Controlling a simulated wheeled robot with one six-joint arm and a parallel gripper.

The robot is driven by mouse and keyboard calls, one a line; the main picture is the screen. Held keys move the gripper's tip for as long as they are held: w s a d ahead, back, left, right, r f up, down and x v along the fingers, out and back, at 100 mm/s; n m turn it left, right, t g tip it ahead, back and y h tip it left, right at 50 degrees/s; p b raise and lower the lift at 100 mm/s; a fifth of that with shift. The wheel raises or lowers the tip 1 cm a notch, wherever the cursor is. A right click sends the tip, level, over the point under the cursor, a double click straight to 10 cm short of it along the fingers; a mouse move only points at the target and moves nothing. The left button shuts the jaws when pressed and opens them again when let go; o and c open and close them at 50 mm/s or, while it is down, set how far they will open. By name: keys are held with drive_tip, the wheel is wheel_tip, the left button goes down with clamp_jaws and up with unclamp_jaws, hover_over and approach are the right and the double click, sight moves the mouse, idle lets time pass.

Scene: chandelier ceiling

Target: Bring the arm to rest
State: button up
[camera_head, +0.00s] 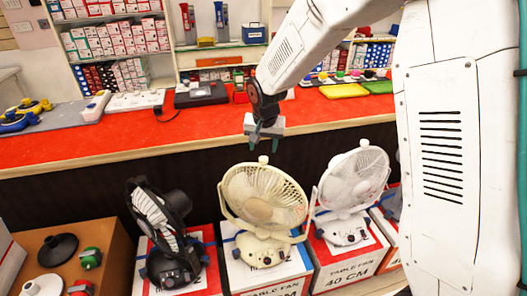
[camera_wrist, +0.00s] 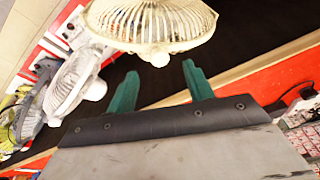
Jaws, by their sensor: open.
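My gripper (camera_head: 263,143) hangs from the arm in front of the red counter, a little above the cream table fan (camera_head: 262,198). In the wrist view my gripper (camera_wrist: 160,90) shows two green fingers spread apart with nothing between them. The cream fan (camera_wrist: 152,22) is beyond the fingertips in that view and looks apart from them. My white arm comes in from the upper right in the head view.
A black fan (camera_head: 160,235) and a white fan (camera_head: 352,183) stand on boxes beside the cream one. The red counter (camera_head: 130,143) behind carries tools and trays. Stocked shelves (camera_head: 115,45) line the back. A brown table (camera_head: 62,245) is at left.

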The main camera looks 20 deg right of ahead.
drive_tip(key=shift+r, duration=0.2)
drive_tip(key=shift+s, duration=0.1)
drive_tip(key=s+d+r+n, duration=0.1)
drive_tip(key=s+d+r, duration=0.2)
drive_tip(key=s, duration=0.9)
drive_tip(key=s+d+r+n+g, duration=0.1)
drive_tip(key=s+d+r, duration=0.2)
drive_tip(key=s+r, duration=0.4)
drive_tip(key=s+d+r+n, duration=0.2)
drive_tip(key=s+r, duration=0.3)
drive_tip(key=s, duration=1.3)
drive_tip(key=shift+s+d+r+g, duration=0.3)
drive_tip(key=shift+d, duration=0.3)
